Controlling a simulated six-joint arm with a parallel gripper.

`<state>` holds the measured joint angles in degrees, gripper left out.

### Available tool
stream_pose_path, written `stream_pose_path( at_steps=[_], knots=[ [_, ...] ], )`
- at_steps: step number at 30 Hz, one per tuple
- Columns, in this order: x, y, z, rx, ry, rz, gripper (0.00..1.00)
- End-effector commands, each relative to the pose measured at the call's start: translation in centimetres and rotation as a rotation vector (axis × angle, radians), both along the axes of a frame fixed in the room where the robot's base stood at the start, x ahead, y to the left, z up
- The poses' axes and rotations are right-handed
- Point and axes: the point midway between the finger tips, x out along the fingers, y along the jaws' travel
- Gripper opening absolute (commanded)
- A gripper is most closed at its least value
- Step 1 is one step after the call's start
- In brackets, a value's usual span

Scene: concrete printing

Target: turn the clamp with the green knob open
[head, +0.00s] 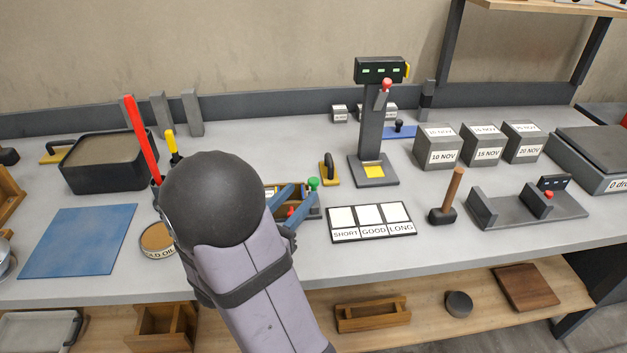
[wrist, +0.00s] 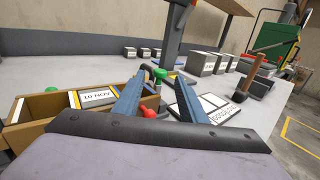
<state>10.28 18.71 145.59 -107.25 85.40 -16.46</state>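The clamp's green knob (head: 313,184) stands at the right end of a wooden mould box, which my arm mostly hides in the head view. In the wrist view the green knob (wrist: 160,74) shows between the two blue fingers, beyond the box. A red knob (wrist: 148,112) sits nearer, low between the fingers; a bit of it shows in the head view. The wooden box (wrist: 38,105) holds a block labelled 10 NOV (wrist: 97,96). My gripper (head: 301,198) is open, its fingers (wrist: 160,84) apart and pointing toward the green knob. I cannot tell whether they touch it.
A SHORT/GOOD/LONG card (head: 372,236) lies right of the gripper. A press stand (head: 374,186) and a yellow-based float (head: 329,179) stand behind. A mallet (head: 442,214) stands further right, before several dated cubes (head: 437,156). An oil tin (head: 157,240) is at left.

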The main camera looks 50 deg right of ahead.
Motion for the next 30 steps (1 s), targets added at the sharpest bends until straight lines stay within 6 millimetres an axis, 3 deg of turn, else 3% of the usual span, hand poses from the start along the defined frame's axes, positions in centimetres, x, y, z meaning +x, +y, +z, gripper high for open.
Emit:
stream_pose_path(
  at_steps=[10,24,30],
  knots=[
    [0.0,-0.9,-0.1,0.007,-0.025,-0.007,0.38],
    [0.7,-6.2,0.0,0.006,-0.025,-0.009,0.38],
    [0.9,-7.2,0.0,0.006,-0.026,-0.006,0.38]
  ],
)
